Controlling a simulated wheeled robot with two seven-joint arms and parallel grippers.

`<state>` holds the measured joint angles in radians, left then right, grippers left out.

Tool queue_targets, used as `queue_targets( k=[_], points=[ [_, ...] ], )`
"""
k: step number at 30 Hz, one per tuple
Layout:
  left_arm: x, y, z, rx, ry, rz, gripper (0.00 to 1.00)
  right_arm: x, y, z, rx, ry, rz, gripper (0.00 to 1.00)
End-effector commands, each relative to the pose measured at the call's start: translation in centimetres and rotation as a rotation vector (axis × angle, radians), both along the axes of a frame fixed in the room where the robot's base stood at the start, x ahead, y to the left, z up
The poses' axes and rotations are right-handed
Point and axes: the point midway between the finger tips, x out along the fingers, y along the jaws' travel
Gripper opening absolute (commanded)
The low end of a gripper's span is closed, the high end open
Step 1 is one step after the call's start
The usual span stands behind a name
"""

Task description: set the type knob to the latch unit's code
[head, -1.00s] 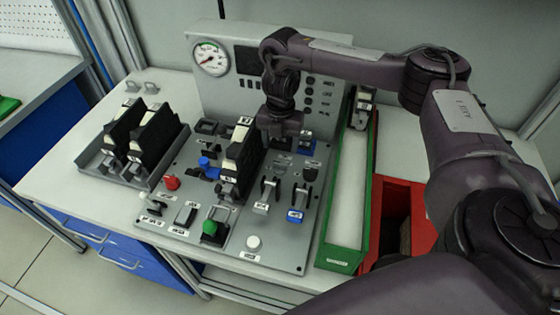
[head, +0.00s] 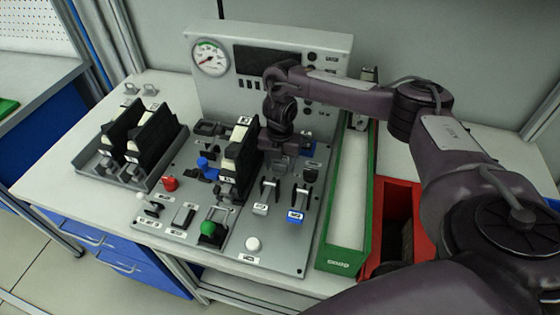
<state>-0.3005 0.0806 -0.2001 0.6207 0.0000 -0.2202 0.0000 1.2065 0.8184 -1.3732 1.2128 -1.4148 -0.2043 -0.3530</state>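The latch unit (head: 238,160), a tall black and cream block with small white labels, stands upright on the grey control panel (head: 235,258). Its code is too small to read. My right gripper (head: 282,143) points down just right of and behind the unit, over the panel's rear part. Its fingertips are hidden or too dark to make out, so I cannot tell whether they are open or touching anything. I cannot pick out the type knob for certain; the panel labels are illegible and my gripper covers part of that area. My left gripper is not in view.
A red knob (head: 170,184), a blue knob (head: 203,162), a green knob (head: 208,228), a white button (head: 253,244) and levers crowd the panel. Similar units stand in a grey tray (head: 98,172) at left. A green-edged bin (head: 345,205) and red bin (head: 420,235) lie right.

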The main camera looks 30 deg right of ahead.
Motion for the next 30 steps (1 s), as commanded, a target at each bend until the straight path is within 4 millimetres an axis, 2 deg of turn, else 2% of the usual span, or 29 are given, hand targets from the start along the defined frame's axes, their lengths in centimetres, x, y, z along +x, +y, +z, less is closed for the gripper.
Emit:
queue_targets(
  k=[1,7,8,20,30],
  points=[
    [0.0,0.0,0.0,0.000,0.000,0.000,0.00,0.0,0.0,0.0,0.000,0.000,0.000,0.45],
    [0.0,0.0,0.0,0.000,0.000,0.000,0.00,0.0,0.0,0.0,0.000,0.000,0.000,0.19],
    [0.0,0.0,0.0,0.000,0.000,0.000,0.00,0.0,0.0,0.0,0.000,0.000,0.000,0.17],
    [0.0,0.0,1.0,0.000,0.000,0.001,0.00,0.0,0.0,0.2,-0.001,0.001,-0.089,0.17],
    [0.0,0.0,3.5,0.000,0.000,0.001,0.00,0.0,0.0,0.4,0.001,0.000,-0.366,0.17]
  ],
)
